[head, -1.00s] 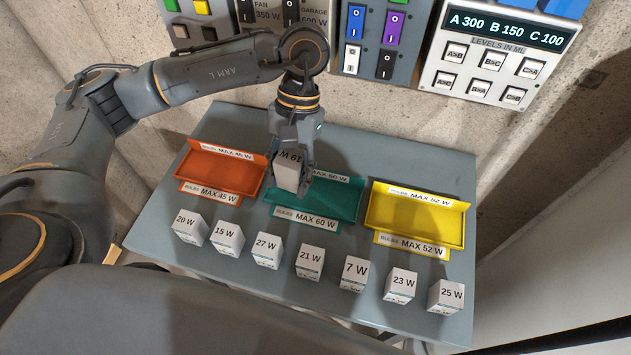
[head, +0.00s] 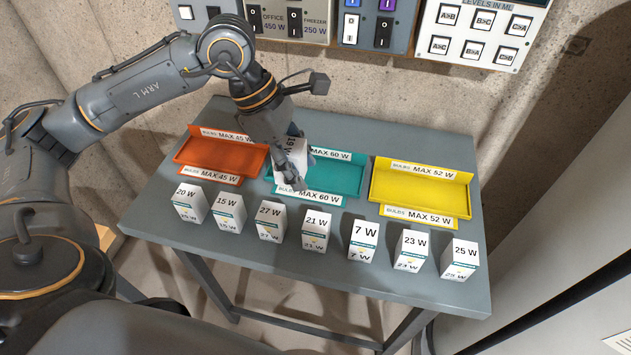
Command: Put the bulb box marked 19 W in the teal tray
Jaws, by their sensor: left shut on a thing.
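The white bulb box marked 19 W (head: 291,158) is held in my left gripper (head: 293,170), which is shut on it. The box is at the left end of the teal tray (head: 338,177), partly covering that end. I cannot tell whether the box touches the tray floor. The tray's labels read MAX 60 W, and the visible part of the tray is empty. My right gripper is not in view.
An orange tray (head: 222,156) marked MAX 45 W stands left, a yellow tray (head: 420,190) marked MAX 52 W right. Several white bulb boxes stand in a front row, including 21 W (head: 316,229) and 7 W (head: 363,240). Switch panels (head: 375,20) hang on the wall behind.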

